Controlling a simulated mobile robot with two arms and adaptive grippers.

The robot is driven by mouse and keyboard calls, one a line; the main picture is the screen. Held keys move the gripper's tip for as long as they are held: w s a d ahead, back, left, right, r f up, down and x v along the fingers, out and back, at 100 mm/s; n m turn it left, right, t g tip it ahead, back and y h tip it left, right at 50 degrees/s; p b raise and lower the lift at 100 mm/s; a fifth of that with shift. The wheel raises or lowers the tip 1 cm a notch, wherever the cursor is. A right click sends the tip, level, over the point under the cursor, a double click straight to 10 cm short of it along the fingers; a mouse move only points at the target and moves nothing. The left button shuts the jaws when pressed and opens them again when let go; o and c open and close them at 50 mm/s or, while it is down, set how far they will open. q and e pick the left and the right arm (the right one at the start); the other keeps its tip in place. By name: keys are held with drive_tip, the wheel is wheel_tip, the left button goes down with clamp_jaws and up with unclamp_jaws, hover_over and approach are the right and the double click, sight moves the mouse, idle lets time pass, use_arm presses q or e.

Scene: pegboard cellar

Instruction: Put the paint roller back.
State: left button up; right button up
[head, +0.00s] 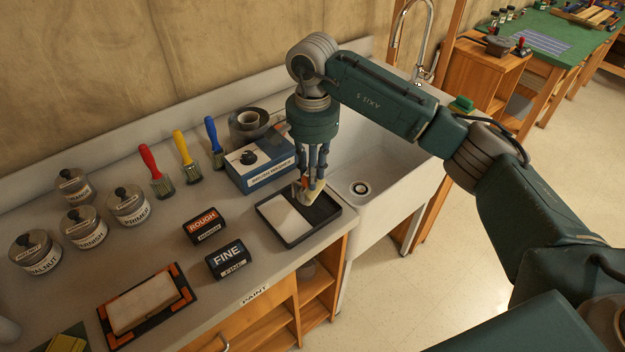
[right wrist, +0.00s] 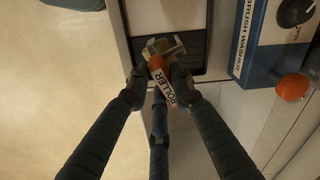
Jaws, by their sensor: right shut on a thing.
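The paint roller (right wrist: 160,72) has an orange handle end and a white label reading ROLLER. My right gripper (head: 313,182) points down with its fingers closed around the roller, as the right wrist view (right wrist: 154,82) also shows. In the head view the fingers hide much of the roller. The black paint tray (head: 293,240), with a white area inside, lies below, near the sink. The roller is over the tray's right end; I cannot tell whether it touches the tray. My left gripper is not in view.
A blue and white brush washer (head: 262,172) stands right behind the tray, and the sink (head: 380,165) is to the right. Black ROUGH (head: 205,226) and FINE (head: 229,259) blocks are left of the tray. Brushes (head: 186,157) and lidded jars (head: 83,228) stand farther left.

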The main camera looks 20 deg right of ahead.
wheel_tip(320, 180, down, 4)
drive_tip(key=shift+r+p, duration=0.25)
drive_tip(key=shift+p, duration=0.15)
drive_tip(key=shift+f, duration=0.1)
drive_tip(key=shift+f, duration=0.1)
drive_tip(key=o, duration=1)
